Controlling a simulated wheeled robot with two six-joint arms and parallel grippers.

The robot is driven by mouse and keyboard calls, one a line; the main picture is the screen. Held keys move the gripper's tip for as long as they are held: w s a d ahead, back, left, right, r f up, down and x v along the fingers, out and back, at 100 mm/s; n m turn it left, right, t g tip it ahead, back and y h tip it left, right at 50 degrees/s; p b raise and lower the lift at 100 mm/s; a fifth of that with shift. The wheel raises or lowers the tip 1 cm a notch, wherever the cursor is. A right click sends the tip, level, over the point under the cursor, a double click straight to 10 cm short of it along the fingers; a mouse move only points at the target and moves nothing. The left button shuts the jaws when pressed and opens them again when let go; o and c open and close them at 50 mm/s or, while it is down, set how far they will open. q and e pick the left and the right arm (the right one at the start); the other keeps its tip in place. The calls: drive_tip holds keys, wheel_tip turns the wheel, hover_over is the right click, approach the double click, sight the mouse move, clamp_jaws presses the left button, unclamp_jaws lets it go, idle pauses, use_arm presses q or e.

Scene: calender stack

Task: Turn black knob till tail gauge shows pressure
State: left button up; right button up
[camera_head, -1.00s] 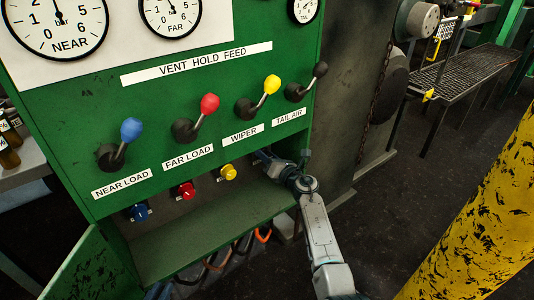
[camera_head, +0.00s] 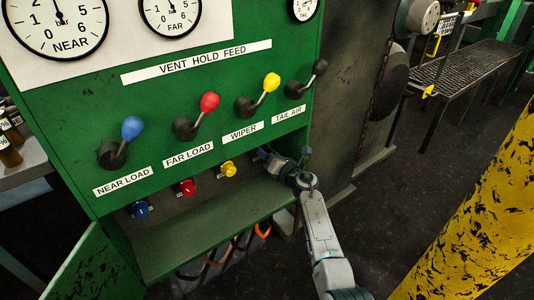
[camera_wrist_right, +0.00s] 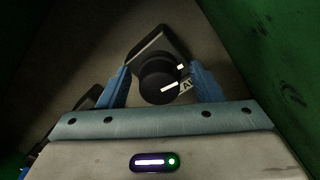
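The black knob (camera_wrist_right: 158,82) with a white mark shows in the right wrist view, in front of a dark plate with partly hidden lettering. My right gripper (camera_wrist_right: 159,70) has its blue fingers on either side of the knob, with a narrow gap visible on each side. In the head view my right gripper (camera_head: 262,154) reaches into the green cabinet's recess below the TAIL AIR lever and hides the black knob. The tail gauge (camera_head: 304,9) is cut off by the top edge, and its needle is too small to read. My left gripper is not in view.
Blue (camera_head: 141,208), red (camera_head: 186,187) and yellow (camera_head: 228,170) knobs sit in the recess left of my gripper. A green shelf (camera_head: 210,231) lies below. A yellow column (camera_head: 485,215) stands at right.

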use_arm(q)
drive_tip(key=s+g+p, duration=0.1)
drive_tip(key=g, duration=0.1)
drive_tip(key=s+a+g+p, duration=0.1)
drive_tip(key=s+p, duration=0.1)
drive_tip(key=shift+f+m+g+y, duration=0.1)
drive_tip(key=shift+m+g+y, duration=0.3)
use_arm(e)
drive_tip(key=v, duration=1.1)
